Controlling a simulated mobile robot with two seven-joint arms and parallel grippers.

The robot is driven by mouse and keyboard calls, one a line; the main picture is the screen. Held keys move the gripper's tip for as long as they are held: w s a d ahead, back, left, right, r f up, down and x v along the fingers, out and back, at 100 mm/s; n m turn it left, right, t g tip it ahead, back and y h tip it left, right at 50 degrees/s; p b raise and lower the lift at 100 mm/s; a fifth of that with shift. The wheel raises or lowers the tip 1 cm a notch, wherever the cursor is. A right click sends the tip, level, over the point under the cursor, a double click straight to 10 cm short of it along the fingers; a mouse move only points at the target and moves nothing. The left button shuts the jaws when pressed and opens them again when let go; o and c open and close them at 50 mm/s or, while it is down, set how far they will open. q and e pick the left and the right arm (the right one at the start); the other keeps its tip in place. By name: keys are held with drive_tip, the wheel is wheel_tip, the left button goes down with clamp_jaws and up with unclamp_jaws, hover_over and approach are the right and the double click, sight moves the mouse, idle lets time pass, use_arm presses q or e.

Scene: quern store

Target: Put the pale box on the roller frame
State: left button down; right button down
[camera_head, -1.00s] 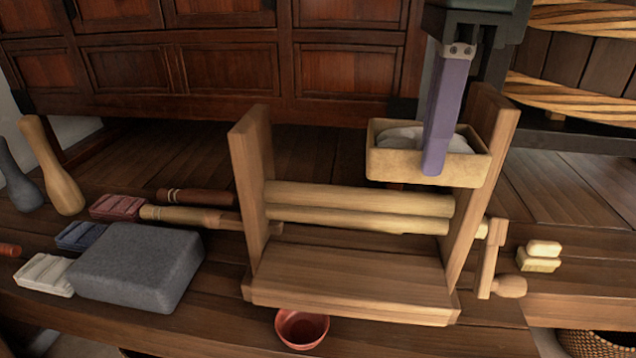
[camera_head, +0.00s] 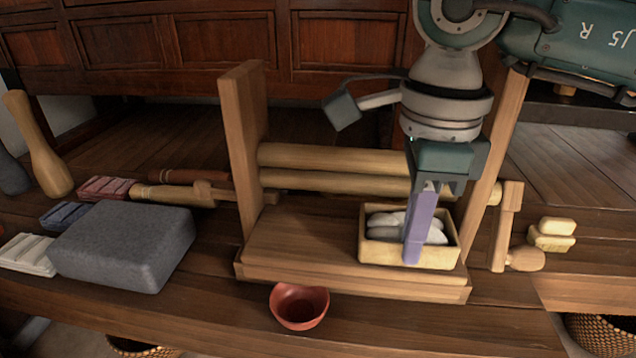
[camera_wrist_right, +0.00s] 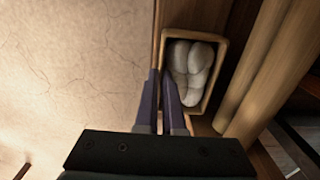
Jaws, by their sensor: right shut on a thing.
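The pale box (camera_head: 385,251) is an open box with several grey-white rounded lumps inside. In the head view it is at the right end of the base board of the wooden roller frame (camera_head: 310,238), in front of the two rollers. It looks upright; whether it rests on the board or hangs just above it I cannot tell. My right gripper (camera_head: 414,255) points down and is shut on the box's near wall, with one purple finger outside. The right wrist view shows the box (camera_wrist_right: 217,78) beside the fingers (camera_wrist_right: 163,90). My left gripper is out of view.
A red bowl (camera_head: 299,306) stands just in front of the frame. A grey stone block (camera_head: 120,245) lies to the left, with small coloured blocks beside it. Yellow blocks (camera_head: 554,230) and a wooden mallet (camera_head: 524,260) are at the right. The board's left part is clear.

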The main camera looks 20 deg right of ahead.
drive_tip(key=shift+w, duration=0.1)
drive_tip(key=shift+f, duration=0.1)
drive_tip(key=c, duration=1)
unclamp_jaws()
drive_tip(key=shift+c, duration=0.2)
